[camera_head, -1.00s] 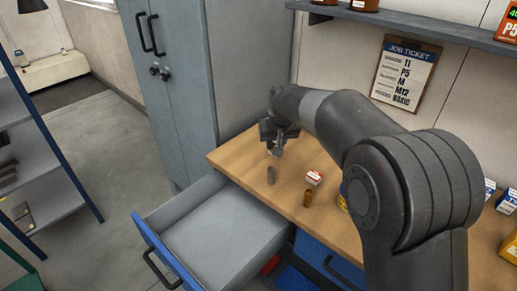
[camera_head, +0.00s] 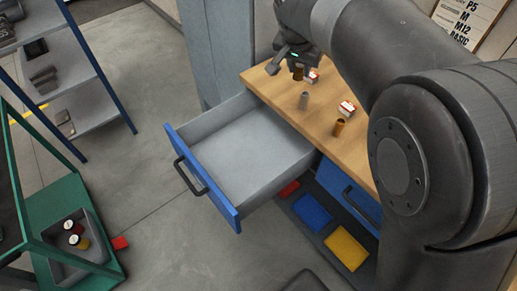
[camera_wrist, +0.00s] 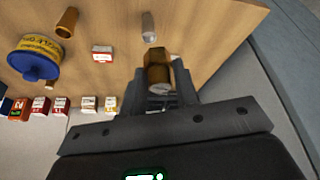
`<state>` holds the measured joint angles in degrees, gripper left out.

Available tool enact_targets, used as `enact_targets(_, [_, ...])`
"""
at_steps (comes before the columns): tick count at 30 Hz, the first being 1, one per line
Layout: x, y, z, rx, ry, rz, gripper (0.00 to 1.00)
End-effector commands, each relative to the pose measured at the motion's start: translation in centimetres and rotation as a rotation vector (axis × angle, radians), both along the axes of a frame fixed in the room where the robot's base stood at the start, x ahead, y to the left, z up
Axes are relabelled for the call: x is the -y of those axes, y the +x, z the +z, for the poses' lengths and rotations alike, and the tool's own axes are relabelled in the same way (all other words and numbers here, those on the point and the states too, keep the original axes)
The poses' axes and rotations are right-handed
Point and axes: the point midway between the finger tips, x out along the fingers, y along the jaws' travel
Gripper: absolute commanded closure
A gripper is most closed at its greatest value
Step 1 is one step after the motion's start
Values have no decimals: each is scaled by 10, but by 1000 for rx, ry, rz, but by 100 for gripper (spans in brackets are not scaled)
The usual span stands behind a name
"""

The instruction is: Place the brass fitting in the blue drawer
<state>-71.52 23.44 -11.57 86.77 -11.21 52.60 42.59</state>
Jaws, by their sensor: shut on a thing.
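My gripper (camera_head: 296,70) is above the workbench's far end, shut on a brass fitting (camera_head: 298,74). In the wrist view the fitting (camera_wrist: 157,74) has a hexagonal end and sits between the jaws (camera_wrist: 160,90). The blue drawer (camera_head: 204,181) is pulled out, with a blue front, a dark handle and grey walls. Its inside looks empty. In the head view my gripper is beyond the drawer, up and to the right of it. A separate brass-coloured hollow cylinder (camera_head: 339,128) stands on the bench; it also shows in the wrist view (camera_wrist: 67,22).
A grey cylinder (camera_head: 304,100) and a red-and-white box (camera_head: 347,109) stand on the wooden bench (camera_head: 325,150) near my gripper. A blue-and-yellow spool (camera_wrist: 38,62) shows in the wrist view. A grey cabinet (camera_head: 222,45) stands behind the drawer.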

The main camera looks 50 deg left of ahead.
Motion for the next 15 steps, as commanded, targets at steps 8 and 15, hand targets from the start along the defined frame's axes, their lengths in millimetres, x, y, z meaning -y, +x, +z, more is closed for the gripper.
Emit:
enact_targets(8, [8,-64,-1,1,-1,-333,96])
enact_targets(15, [25,-119,2,1,-1,-680,96])
